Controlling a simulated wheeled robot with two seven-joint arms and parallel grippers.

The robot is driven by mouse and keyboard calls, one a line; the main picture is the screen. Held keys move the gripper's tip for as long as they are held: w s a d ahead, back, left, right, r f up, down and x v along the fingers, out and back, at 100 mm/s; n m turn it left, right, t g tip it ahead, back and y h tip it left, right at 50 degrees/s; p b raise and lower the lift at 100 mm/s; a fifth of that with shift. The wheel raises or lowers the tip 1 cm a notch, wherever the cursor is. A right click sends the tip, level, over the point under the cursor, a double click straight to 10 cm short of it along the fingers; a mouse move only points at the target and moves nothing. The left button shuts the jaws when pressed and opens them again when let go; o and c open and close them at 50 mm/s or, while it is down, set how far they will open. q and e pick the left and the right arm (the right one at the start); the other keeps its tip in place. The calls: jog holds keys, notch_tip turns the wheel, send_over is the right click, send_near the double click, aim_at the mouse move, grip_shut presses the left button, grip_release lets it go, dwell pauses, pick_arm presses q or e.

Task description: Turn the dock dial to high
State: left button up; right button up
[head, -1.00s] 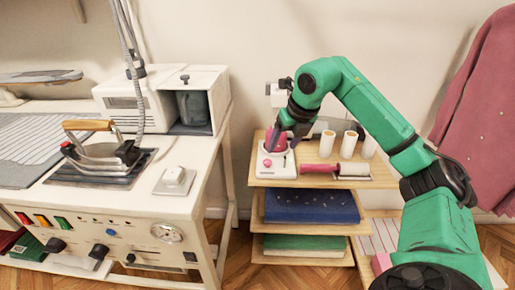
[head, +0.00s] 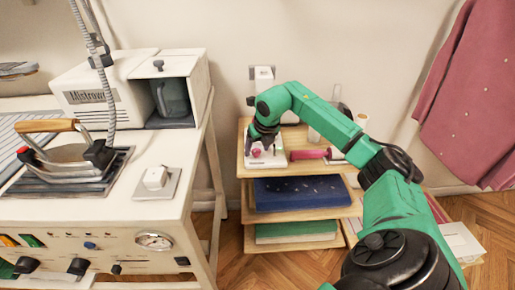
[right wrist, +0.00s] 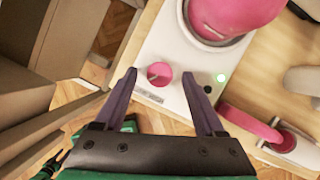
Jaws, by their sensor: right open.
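The dock is a small white unit (head: 277,161) on the top shelf of the wooden rack. Its dial is a pink round knob (right wrist: 160,74), also seen in the head view (head: 256,152). My right gripper (right wrist: 159,80) is open, with a finger on either side of the knob in the right wrist view; I cannot tell whether they touch it. A large rounded pink object (right wrist: 235,14) sits on the dock beyond the knob. The dial's setting is not readable. My left gripper is not in view.
A pink roller (head: 308,154) lies right of the dock. Folded blue cloth (head: 300,192) and green cloth (head: 296,229) fill the lower shelves. The white table (head: 130,208) with an iron (head: 68,160) stands left. A pink garment (head: 478,95) hangs right.

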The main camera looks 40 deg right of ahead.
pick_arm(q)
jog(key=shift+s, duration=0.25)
pick_arm(e)
grip_shut()
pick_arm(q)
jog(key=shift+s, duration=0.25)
